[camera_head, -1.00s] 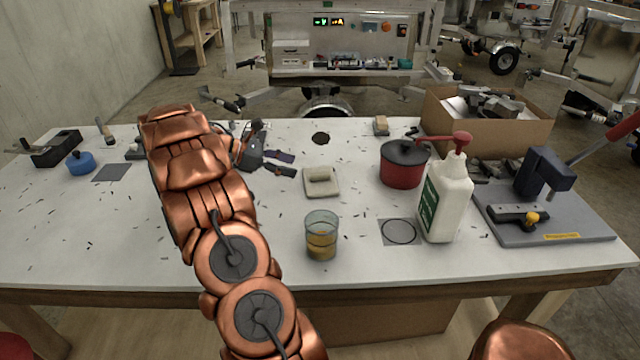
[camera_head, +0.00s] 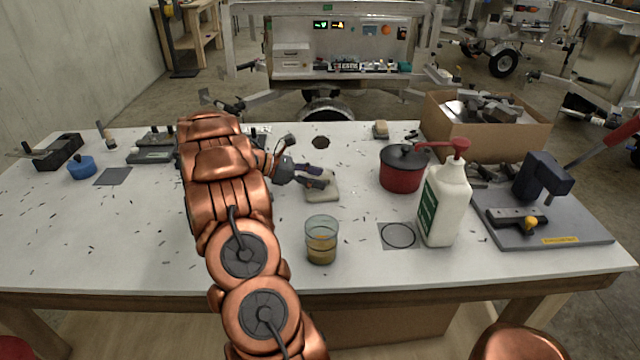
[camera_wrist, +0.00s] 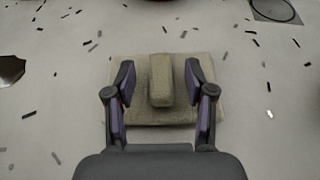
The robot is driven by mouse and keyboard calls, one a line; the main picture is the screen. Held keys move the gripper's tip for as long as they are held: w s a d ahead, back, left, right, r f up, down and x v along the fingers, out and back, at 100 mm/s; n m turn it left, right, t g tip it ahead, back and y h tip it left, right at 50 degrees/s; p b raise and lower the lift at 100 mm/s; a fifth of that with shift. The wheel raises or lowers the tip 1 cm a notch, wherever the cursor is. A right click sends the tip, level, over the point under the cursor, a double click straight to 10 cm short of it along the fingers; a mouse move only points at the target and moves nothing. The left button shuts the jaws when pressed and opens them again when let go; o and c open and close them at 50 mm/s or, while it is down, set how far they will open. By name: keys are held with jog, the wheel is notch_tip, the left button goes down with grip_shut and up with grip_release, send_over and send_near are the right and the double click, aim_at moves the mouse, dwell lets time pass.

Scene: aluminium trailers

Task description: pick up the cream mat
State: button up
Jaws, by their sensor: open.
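The cream mat (camera_head: 324,190) is a small square pad lying on the white table, with a raised block-like ridge in its middle. In the wrist view the cream mat (camera_wrist: 143,112) lies under my gripper, its raised ridge standing between the two fingers. My gripper (camera_wrist: 160,84) is open, with one finger on each side of the ridge and a gap to it on both sides. In the head view my gripper (camera_head: 318,178) reaches over the mat from the left and hides part of it. I cannot tell whether the fingertips touch the mat.
A glass with amber liquid (camera_head: 321,240) stands in front of the mat. A red pot (camera_head: 401,172) and a white pump bottle (camera_head: 444,205) stand to the right. A cardboard box (camera_head: 505,135) is behind them.

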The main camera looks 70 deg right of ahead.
jog(key=shift+c, duration=0.2)
grip_shut()
jog(key=shift+r, duration=0.1)
